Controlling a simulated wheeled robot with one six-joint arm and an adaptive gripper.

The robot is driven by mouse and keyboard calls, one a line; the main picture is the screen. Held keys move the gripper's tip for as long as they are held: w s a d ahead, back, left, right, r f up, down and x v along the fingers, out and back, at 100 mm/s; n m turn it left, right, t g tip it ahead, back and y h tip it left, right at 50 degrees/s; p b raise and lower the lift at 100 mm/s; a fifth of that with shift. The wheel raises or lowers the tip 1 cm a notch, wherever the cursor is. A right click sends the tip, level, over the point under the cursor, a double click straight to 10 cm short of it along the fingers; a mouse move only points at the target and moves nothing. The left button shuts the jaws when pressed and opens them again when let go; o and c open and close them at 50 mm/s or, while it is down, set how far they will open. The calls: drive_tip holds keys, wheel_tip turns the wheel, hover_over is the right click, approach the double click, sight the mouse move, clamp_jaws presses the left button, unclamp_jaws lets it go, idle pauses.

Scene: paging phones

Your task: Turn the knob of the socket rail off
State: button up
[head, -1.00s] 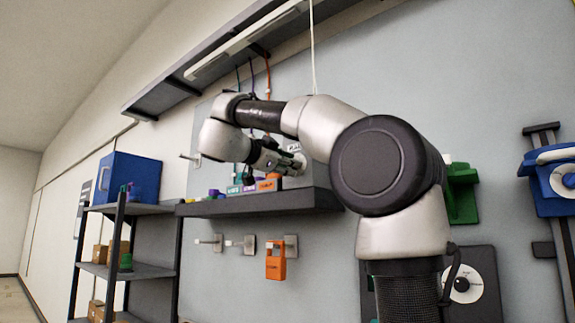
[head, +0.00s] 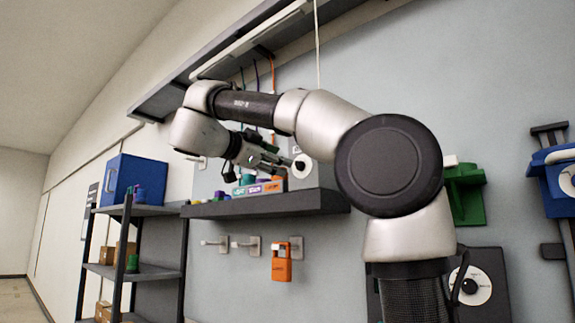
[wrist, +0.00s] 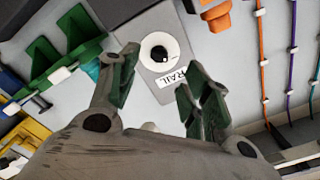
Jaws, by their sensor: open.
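A grey box (head: 317,176) labelled "RAIL" stands on the wall shelf and carries a white round dial with a dark knob (head: 301,166). In the wrist view the dark knob (wrist: 160,54) and white dial face up from the grey box (wrist: 177,70), with the label beside them. The knob's exact setting is too small to read. My gripper (head: 282,161) is open and empty, just left of the dial in the head view. In the wrist view my gripper (wrist: 163,72) has its fingers spread either side of the box's image, apart from the knob. The socket rail (head: 248,38) runs overhead.
Small coloured boxes (head: 262,187) stand on the shelf (head: 262,206) close under my gripper. Coloured cords (head: 273,80) hang from the rail behind. An orange padlock-shaped item (head: 282,262) hangs below. A storage rack with a blue bin (head: 135,180) stands left.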

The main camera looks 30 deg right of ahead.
drive_tip(key=v, duration=0.4)
drive_tip(key=shift+a, duration=0.15)
idle(0.4)
